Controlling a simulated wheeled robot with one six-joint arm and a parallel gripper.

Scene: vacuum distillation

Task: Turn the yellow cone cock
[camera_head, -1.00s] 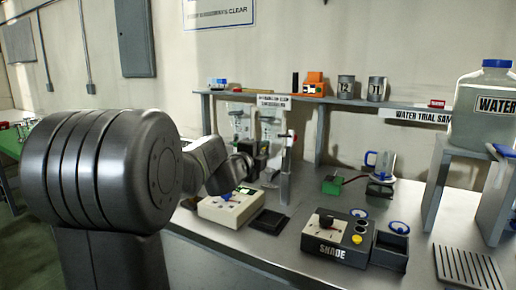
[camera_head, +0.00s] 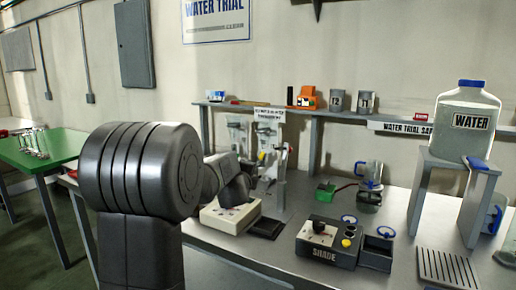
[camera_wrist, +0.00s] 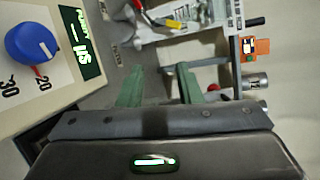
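A small yellow part (camera_head: 262,155), which may be the yellow cone cock, shows among the clear glassware (camera_head: 268,137) under the shelf in the head view. In the head view my dark arm hides the fingers.
A white box with a blue knob (camera_wrist: 32,42) is close beside my gripper in the wrist view. The shelf (camera_head: 345,114) carries an orange device (camera_head: 307,97) and cans. The SHADE box (camera_head: 325,240) and a large water jug (camera_head: 467,120) stand right.

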